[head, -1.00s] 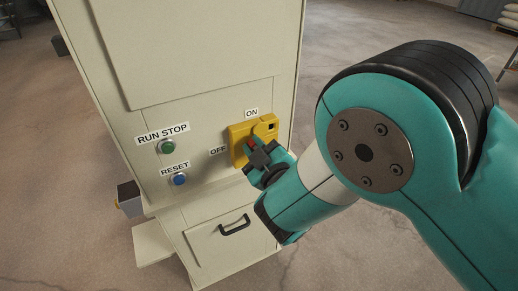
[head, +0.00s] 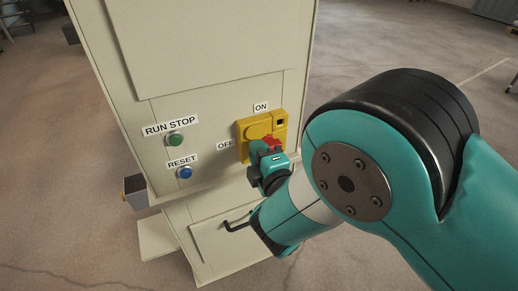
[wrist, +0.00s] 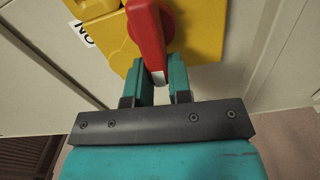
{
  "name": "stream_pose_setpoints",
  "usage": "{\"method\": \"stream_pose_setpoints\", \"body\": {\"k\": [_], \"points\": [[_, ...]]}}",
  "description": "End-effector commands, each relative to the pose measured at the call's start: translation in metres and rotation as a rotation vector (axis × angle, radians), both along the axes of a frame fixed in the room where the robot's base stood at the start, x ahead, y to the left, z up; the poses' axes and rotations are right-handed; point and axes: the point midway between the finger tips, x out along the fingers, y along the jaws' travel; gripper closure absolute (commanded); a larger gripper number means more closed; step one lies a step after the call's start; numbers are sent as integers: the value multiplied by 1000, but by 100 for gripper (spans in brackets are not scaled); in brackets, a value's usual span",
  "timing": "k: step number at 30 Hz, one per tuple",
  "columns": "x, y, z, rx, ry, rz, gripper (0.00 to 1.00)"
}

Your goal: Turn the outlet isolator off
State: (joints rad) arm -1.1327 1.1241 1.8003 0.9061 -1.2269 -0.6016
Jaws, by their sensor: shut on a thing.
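The outlet isolator is a yellow plate (head: 248,124) on the cabinet front, with an ON label (head: 261,107) above it and an OFF label (head: 225,145) to its left. Its red handle (head: 271,141) is partly hidden by my gripper (head: 262,152) in the head view. In the wrist view the red handle (wrist: 148,32) reaches down from its hub on the yellow plate (wrist: 205,22). The white-marked end of the handle lies between the two teal fingers of my gripper (wrist: 165,74), which is shut on it. The handle's exact angle against the labels is hard to tell.
The cabinet (head: 205,65) also carries a green RUN STOP button (head: 175,140) and a blue RESET button (head: 185,173) left of the isolator. A dark drawer handle (head: 236,226) sits below, partly behind my arm. Open floor lies around the cabinet.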

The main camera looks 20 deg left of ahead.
Motion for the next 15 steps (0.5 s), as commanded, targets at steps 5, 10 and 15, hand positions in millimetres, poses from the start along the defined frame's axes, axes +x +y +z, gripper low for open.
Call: {"method": "stream_pose_setpoints", "body": {"k": [5, 10, 15], "points": [[0, 1, -2, -42, -51, 1, 100], [0, 1, -3, -63, -77, 1, 100], [0, 1, -3, -70, -85, 1, 100]]}}
